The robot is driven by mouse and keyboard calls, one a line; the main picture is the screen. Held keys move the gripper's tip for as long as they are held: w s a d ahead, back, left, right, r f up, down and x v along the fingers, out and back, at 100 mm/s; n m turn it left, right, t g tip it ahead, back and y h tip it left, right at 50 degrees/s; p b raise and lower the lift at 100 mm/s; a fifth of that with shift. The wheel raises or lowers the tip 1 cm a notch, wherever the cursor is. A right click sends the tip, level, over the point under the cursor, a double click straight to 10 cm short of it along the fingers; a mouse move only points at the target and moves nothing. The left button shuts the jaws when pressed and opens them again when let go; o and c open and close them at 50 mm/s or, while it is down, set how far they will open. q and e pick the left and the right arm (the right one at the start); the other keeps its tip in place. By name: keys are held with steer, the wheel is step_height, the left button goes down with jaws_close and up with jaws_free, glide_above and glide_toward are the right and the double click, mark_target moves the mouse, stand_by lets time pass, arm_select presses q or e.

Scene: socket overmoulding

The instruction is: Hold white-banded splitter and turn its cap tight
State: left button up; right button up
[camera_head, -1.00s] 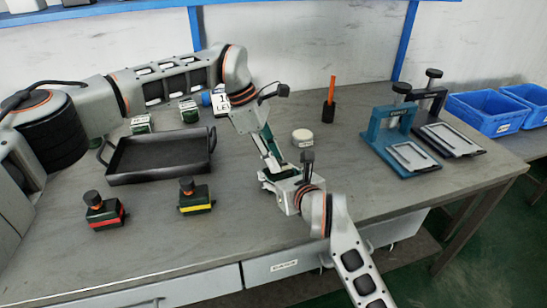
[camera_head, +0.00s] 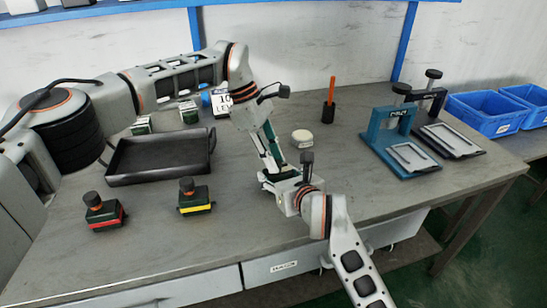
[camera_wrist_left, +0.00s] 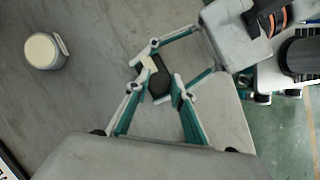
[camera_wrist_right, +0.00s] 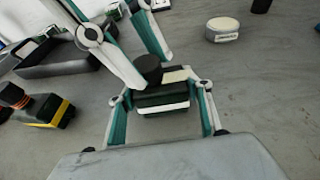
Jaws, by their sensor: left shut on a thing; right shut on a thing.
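The white-banded splitter is a dark green block with a white stripe (camera_wrist_right: 163,106) in the right wrist view. Its black round cap (camera_wrist_right: 148,68) stands on top and also shows in the left wrist view (camera_wrist_left: 160,84). My right gripper (camera_wrist_right: 162,92) is shut on the splitter's body, one finger at each end. My left gripper (camera_wrist_left: 164,80) comes down from above and is shut on the cap. In the head view, the left gripper (camera_head: 275,168) hides most of the splitter, and the right gripper (camera_head: 283,178) meets it from the front.
A red-banded splitter (camera_head: 104,214) and a yellow-banded splitter (camera_head: 195,200) stand at the left front. A black tray (camera_head: 160,178) lies behind them. A round white-topped tin (camera_head: 302,138), a pen holder (camera_head: 328,112) and two presses (camera_head: 385,135) stand behind and right.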

arm_select(q)
steer(key=shift+d+r, duration=0.2)
steer(key=shift+r, duration=0.15)
steer(key=o, duration=1.1)
steer(key=shift+a+f, duration=0.1)
steer(key=shift+f, duration=0.05)
steer(key=shift+f, duration=0.1)
steer(key=v, duration=1.2)
